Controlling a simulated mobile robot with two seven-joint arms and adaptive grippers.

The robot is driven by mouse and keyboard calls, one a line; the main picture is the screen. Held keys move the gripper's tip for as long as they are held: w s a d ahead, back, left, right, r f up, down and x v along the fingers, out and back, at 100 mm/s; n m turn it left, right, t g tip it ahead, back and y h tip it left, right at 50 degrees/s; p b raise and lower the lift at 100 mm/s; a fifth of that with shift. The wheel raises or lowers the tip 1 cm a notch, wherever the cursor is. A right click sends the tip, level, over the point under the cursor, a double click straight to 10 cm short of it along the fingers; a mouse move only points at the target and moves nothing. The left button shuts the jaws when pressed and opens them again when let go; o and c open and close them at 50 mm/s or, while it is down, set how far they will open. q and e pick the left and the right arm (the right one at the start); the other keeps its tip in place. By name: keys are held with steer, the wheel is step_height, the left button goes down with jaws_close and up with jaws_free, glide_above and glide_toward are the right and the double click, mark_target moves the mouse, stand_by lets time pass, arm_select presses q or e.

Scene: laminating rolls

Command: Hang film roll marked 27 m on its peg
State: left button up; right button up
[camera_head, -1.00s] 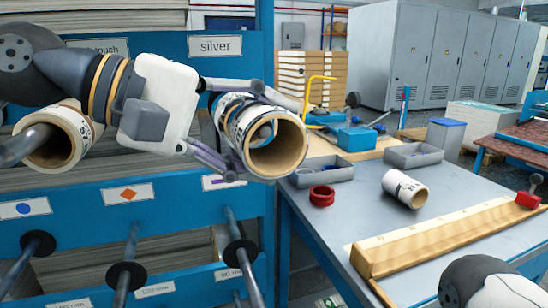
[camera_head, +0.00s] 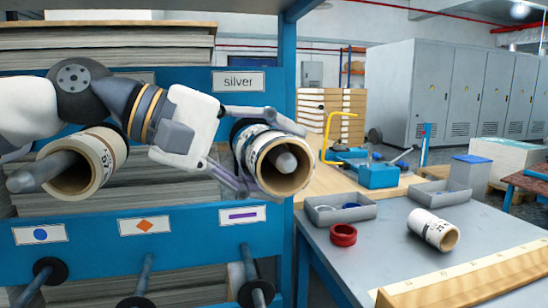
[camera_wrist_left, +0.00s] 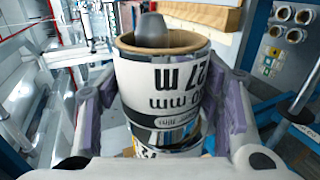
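The film roll marked 27 m (camera_head: 256,148) has a white printed label and a brown core. My left gripper (camera_head: 238,150) has its fingers on both sides of it, and the roll is level in front of the rack. A grey peg's rounded tip (camera_head: 286,162) shows inside the core's open end. In the left wrist view the roll (camera_wrist_left: 165,85) reads "27 m" upside down between the purple finger pads, with the peg tip (camera_wrist_left: 152,30) in its mouth. Another label shows beneath it, partly hidden. My right gripper is out of view.
Another roll (camera_head: 95,160) hangs on a peg at the left. Lower pegs with black discs stick out below the labels. A roll (camera_head: 433,230) lies on the grey table near a red ring (camera_head: 343,235) and grey trays (camera_head: 340,208).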

arm_select(q)
steer(key=shift+o, duration=1.4)
